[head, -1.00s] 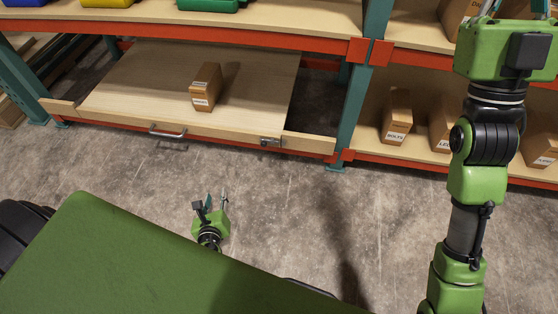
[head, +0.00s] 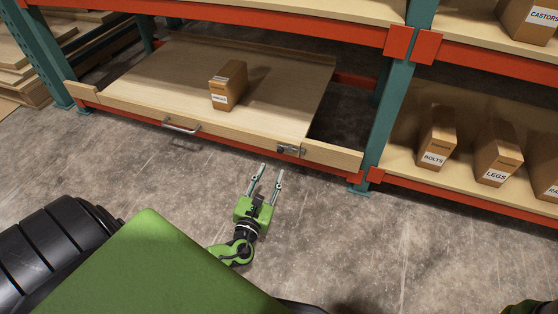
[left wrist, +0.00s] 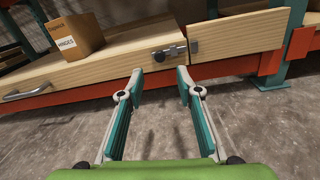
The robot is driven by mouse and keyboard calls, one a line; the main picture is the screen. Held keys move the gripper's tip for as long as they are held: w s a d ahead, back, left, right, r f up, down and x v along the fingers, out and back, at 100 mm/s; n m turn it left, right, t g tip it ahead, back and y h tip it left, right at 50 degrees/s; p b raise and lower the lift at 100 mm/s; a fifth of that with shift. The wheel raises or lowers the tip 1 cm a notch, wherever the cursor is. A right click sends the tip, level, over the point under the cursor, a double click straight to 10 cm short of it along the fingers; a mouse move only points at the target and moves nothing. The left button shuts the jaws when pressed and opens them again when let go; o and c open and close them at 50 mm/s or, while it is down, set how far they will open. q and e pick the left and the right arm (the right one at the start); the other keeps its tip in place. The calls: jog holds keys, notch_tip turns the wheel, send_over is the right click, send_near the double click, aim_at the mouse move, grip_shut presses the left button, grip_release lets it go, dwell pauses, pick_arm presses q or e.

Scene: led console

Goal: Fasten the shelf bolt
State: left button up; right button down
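The shelf bolt (head: 288,150) is a small metal slide bolt at the right end of the pull-out shelf's wooden front (head: 240,136). In the left wrist view the bolt (left wrist: 170,52) has a dark knob at its left, and a small metal keeper (left wrist: 194,46) sits on the fixed board to its right. I cannot clearly tell whether the rod enters the keeper. My left gripper (head: 271,171) is open and empty, in front of and below the bolt, not touching it. Its spread fingers (left wrist: 160,75) point toward the bolt. My right gripper is out of view.
The shelf front has a metal handle (head: 181,125). A cardboard box (head: 228,86) stands on the shelf. A teal post (head: 390,115) rises right of the fixed board. Boxes labelled bolts (head: 437,140) and legs (head: 497,160) stand farther right. The concrete floor (head: 330,230) ahead is clear.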

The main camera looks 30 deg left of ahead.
aim_at(280, 152)
pick_arm(q)
jog(key=b+x, duration=0.3)
jog(key=x, duration=0.4)
jog(key=shift+w+a+f, duration=0.1)
jog(key=shift+w+f, duration=0.1)
jog(key=shift+w, duration=0.05)
jog(key=shift+w+a+r, duration=0.1)
jog(key=shift+w+a, duration=0.05)
jog(key=shift+w, duration=0.25)
